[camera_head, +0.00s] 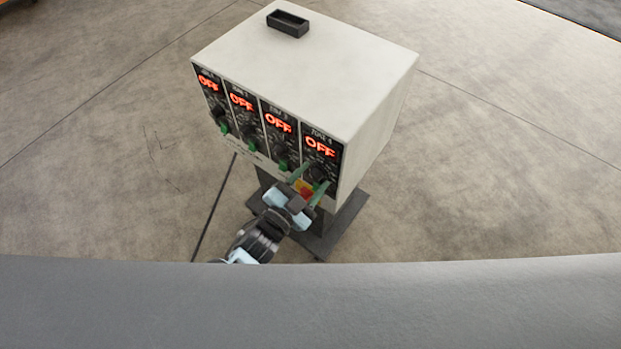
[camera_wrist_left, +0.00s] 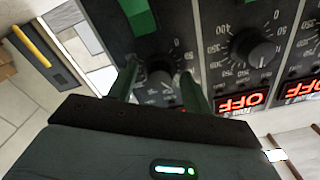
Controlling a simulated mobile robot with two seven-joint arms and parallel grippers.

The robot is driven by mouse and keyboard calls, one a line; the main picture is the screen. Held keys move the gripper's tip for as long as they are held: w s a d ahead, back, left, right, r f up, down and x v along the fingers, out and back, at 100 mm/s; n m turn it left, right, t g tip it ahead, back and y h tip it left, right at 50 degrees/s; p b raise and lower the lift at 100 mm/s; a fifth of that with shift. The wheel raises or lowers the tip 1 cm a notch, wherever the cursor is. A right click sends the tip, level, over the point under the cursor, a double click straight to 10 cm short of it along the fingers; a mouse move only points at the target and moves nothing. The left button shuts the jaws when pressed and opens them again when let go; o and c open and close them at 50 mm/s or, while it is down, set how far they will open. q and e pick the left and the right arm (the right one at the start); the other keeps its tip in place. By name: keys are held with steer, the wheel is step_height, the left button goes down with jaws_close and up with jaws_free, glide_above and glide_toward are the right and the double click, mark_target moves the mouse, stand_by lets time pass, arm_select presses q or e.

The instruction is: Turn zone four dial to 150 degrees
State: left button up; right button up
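The zone four panel (camera_head: 322,149) is the rightmost of the black panels on the white controller box, and its red display reads OFF. Its black dial (camera_wrist_left: 160,70) shows in the left wrist view with a number scale around it; I cannot read its pointer setting. My left gripper (camera_head: 318,174) is at this panel, with one green finger on each side of the dial. Gaps show between fingers and dial in the left wrist view, so the gripper looks open. My right gripper is not in view.
The neighbouring zone three dial (camera_wrist_left: 255,50) is close beside the fingers, with its OFF display (camera_wrist_left: 243,102). A green switch (camera_wrist_left: 137,15) is near the zone four dial. The floor around is clear.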

arm_select(q)
steer(key=shift+s, duration=0.1)
steer(key=v, duration=0.7)
steer(key=shift+s+a, duration=0.2)
steer(key=shift+a, duration=0.05)
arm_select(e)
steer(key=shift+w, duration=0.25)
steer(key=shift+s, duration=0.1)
arm_select(q)
steer(key=s+a+f+n+g+y+p, duration=0.2)
steer(key=s+a, duration=0.6)
steer(key=s, duration=0.4)
steer(key=s+a+f+n+g+y+p, duration=0.3)
steer(key=s+a+n+y, duration=0.3)
steer(key=s+n, duration=0.3)
steer(key=s+a, duration=0.1)
steer(key=s, duration=0.2)
steer(key=shift+a+g+y, duration=0.3)
steer(key=shift+a+g, duration=0.1)
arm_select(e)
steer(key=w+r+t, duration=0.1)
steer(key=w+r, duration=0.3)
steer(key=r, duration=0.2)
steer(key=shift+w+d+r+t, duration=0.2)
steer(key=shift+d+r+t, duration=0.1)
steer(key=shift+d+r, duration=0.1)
arm_select(q)
steer(key=shift+s, duration=0.1)
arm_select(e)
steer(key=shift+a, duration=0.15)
